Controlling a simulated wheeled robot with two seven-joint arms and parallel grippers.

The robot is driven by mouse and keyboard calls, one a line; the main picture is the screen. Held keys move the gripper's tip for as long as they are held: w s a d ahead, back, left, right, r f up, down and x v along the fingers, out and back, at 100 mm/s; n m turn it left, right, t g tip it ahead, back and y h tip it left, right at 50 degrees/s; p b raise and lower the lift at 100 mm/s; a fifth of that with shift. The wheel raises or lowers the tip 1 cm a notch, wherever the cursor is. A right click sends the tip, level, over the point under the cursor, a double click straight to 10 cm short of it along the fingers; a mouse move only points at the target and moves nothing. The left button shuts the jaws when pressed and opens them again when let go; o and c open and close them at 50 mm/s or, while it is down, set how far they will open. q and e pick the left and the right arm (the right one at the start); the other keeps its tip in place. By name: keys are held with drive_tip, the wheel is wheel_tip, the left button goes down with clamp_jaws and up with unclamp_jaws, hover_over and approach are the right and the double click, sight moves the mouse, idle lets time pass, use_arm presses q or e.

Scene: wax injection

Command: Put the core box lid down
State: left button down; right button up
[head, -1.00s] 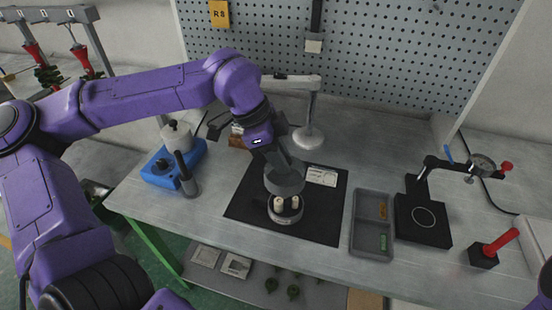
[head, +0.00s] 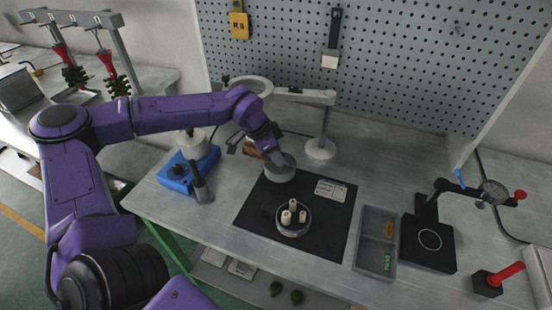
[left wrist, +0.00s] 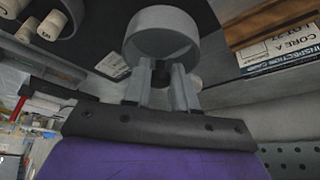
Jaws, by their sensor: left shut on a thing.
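The core box lid (head: 281,170) is a grey round cup. My left gripper (head: 273,150) is shut on its edge and holds it over the back left corner of the black mat (head: 334,221). In the left wrist view the lid (left wrist: 161,42) is a grey ring between the fingertips (left wrist: 160,77). I cannot tell whether it touches the mat. The round grey core box base (head: 293,231) stands uncovered on the mat, in front of the lid. Pale cores (head: 292,207) stand upright in it. My right gripper is not in view.
A lamp stand (head: 320,149) stands behind the mat. A blue device (head: 179,178) is to the left and a grey divided tray (head: 362,267) to the right. A white printed card (head: 330,190) lies on the mat. A labelled box (left wrist: 285,50) is close by the lid.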

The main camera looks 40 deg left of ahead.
use_arm(q)
wheel_tip(320, 180, down, 3)
drive_tip(key=shift+w+a+f, duration=0.1)
drive_tip(key=shift+a+f, duration=0.05)
drive_tip(key=shift+f, duration=0.05)
drive_tip(key=c, duration=0.9)
unclamp_jaws()
drive_tip(key=v, duration=1.2)
